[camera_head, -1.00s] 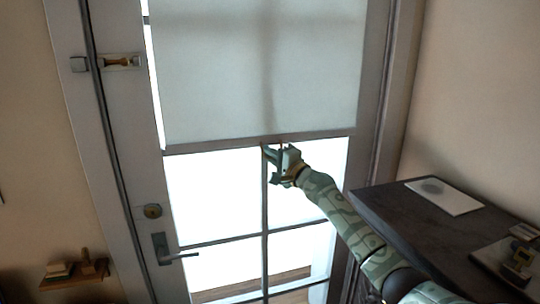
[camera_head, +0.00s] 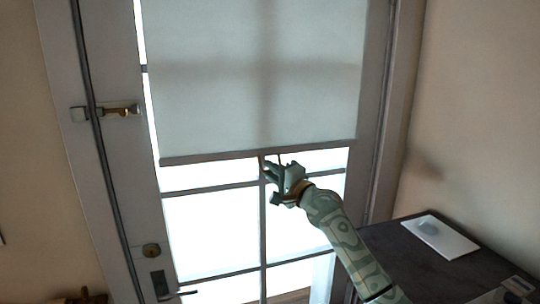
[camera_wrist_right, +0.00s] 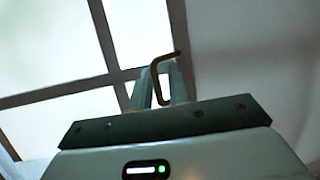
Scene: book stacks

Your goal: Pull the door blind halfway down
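The door blind (camera_head: 250,80) is a pale sheet over the upper part of the glass door. Its grey bottom bar (camera_head: 210,157) is just above a horizontal glazing bar. A thin brass pull (camera_head: 281,157) hangs from the bar's middle. My right gripper (camera_head: 275,172) is just under the bar, its fingers at the pull. In the right wrist view the bent brass pull (camera_wrist_right: 156,68) runs down between my right gripper's fingers (camera_wrist_right: 160,92), which appear closed on it; the contact is partly hidden. My left gripper is not in view.
The grey door (camera_head: 118,200) has a latch (camera_head: 120,111), a lock (camera_head: 151,250) and a lever handle (camera_head: 160,284) at left. A dark cabinet (camera_head: 400,255) bearing a white pad (camera_head: 440,236) stands right of my right arm. Bright glass shows below the blind.

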